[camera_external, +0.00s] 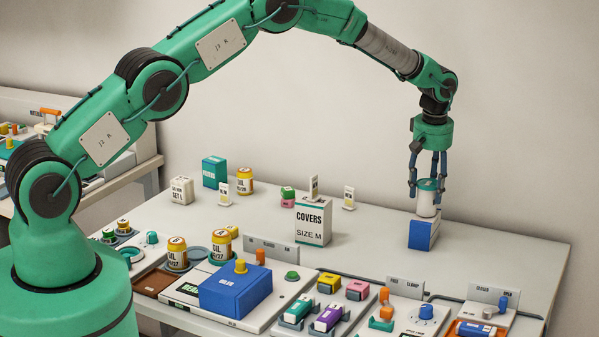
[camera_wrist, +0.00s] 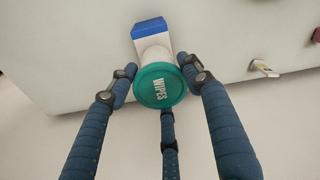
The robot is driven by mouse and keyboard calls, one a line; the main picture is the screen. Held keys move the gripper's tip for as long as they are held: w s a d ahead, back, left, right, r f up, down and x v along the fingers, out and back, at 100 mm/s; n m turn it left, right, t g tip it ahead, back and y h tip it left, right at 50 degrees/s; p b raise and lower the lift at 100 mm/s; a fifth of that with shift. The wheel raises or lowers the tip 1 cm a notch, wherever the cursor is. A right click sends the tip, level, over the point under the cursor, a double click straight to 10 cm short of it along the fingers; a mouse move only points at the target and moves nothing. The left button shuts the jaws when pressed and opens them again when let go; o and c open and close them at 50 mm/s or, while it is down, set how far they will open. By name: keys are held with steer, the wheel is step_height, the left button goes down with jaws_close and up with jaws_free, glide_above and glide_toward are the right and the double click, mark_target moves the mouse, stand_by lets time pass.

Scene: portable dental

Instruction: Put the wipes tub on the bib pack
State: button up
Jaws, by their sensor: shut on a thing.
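The wipes tub is a white cylinder with a green lid marked WIPES; it shows in the external view (camera_external: 427,203) and, from above, in the wrist view (camera_wrist: 160,86). My gripper (camera_external: 427,186) is shut on the tub, its fingers around the lid end, and the tub is upright. Directly below is a blue-and-white box, which I take to be the bib pack (camera_external: 422,236); it also shows past the tub in the wrist view (camera_wrist: 150,28). The tub's base is at the box's top, but I cannot tell whether they touch.
A white COVERS box (camera_external: 313,222) stands to the left on the table, with small cards near it. A blue box (camera_external: 236,290) and several small items fill the front. The table (camera_external: 490,245) is clear around the bib pack, with its right edge nearby.

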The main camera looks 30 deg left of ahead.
steer(key=shift+f, duration=0.15)
steer(key=o, duration=1.2)
steer(key=r, duration=0.8)
steer(key=s+r+p, duration=0.1)
steer(key=r, duration=0.3)
steer(key=shift+d+r, duration=0.1)
steer(key=shift+d, duration=0.2)
